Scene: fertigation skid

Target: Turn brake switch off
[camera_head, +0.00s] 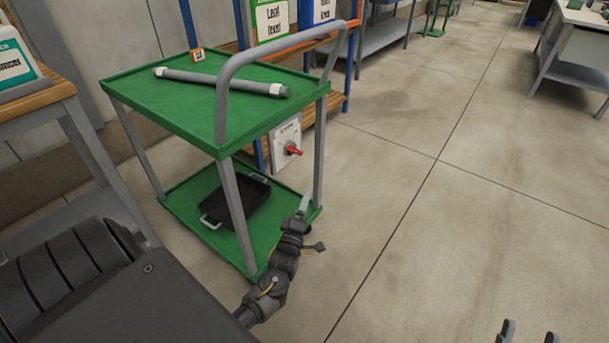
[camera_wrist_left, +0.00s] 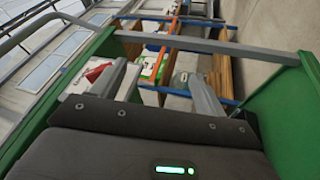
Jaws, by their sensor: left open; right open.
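The brake switch is a red handle (camera_head: 293,150) on a white panel (camera_head: 284,135) at the right end of the green cart. In the left wrist view the red handle (camera_wrist_left: 97,72) shows just beyond the left-hand finger, on a white plate (camera_wrist_left: 80,80). My left gripper (camera_head: 304,203) is open, below the switch and apart from it, beside the cart's lower shelf. In the left wrist view its two fingers (camera_wrist_left: 157,92) stand apart with nothing between them. My right gripper (camera_head: 527,333) is open and empty at the bottom edge, far right of the switch.
The green cart (camera_head: 160,95) carries a grey pipe (camera_head: 220,82) on top and a black tray (camera_head: 236,204) below. Its grey handle (camera_head: 225,90) and legs stand near my left arm. Shelving (camera_head: 310,42) is behind. The floor (camera_head: 450,200) to the right is clear.

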